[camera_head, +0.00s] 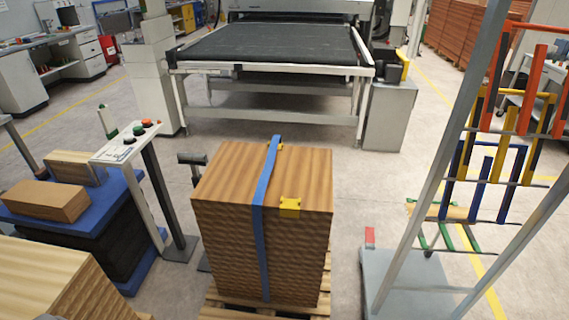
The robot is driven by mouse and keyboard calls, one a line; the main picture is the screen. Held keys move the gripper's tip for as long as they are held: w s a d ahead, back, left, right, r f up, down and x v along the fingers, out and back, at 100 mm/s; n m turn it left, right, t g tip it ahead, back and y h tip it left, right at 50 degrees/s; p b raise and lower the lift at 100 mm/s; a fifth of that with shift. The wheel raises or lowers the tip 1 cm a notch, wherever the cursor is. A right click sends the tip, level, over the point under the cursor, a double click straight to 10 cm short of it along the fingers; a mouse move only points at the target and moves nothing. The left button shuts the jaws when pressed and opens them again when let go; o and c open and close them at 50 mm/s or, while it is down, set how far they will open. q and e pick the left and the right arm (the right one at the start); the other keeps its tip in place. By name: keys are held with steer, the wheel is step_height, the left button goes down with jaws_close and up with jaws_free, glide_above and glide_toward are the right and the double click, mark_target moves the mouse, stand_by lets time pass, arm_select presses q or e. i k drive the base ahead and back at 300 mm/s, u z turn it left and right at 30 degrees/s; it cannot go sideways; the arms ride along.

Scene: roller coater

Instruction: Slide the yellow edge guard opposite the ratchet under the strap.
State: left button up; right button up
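A stack of wood-grain boards (230,185) stands on a pallet in the middle of the view. A blue strap (264,185) runs over its top and down its front face. A yellow edge guard (290,207) sits on the front top edge, just right of the strap and apart from it. A second small yellow piece (281,147) shows at the far top edge beside the strap, partly hidden by it. I cannot make out the ratchet. Neither of my grippers is in view.
A control post (128,142) and a blue table (110,195) with boards stand left. A rack (400,250) with coloured bars stands right. Another board stack (70,275) fills the lower left. Floor behind the stack is mostly clear.

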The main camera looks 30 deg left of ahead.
mark_target(289, 207)
steer(key=i, duration=0.95)
